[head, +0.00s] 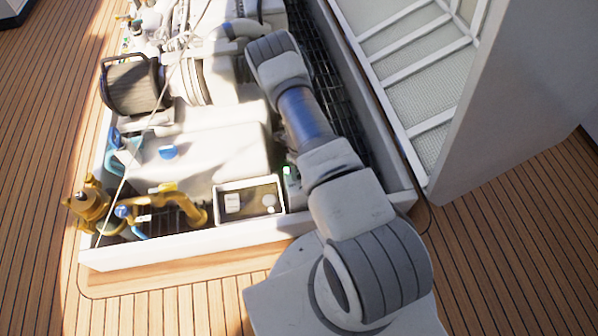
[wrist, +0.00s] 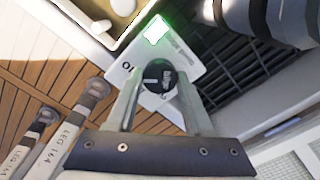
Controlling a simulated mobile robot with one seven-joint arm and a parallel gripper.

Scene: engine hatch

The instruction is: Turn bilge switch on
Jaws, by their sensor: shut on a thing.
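The bilge switch is a round black knob (wrist: 155,82) with white "Bilge" lettering, in the wrist view. It sits on a white switch plate (wrist: 187,68) with an "IO" mark at its left edge. A square green light (wrist: 155,31) glows on the plate beyond the knob. My gripper (wrist: 161,75) is shut on the knob, one finger on each side. I cannot tell which mark the knob points to. In the head view the green light (head: 291,170) shows small beside my arm; my gripper and the knob are hidden behind the arm.
A white-rimmed open box (head: 249,183) stands left of the switch. A pale tank (head: 200,150), yellow pipework (head: 190,207) and the hatch's white rim (head: 180,246) surround it. The raised hatch lid (head: 500,100) stands close on the right. The wooden deck (head: 45,130) is clear.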

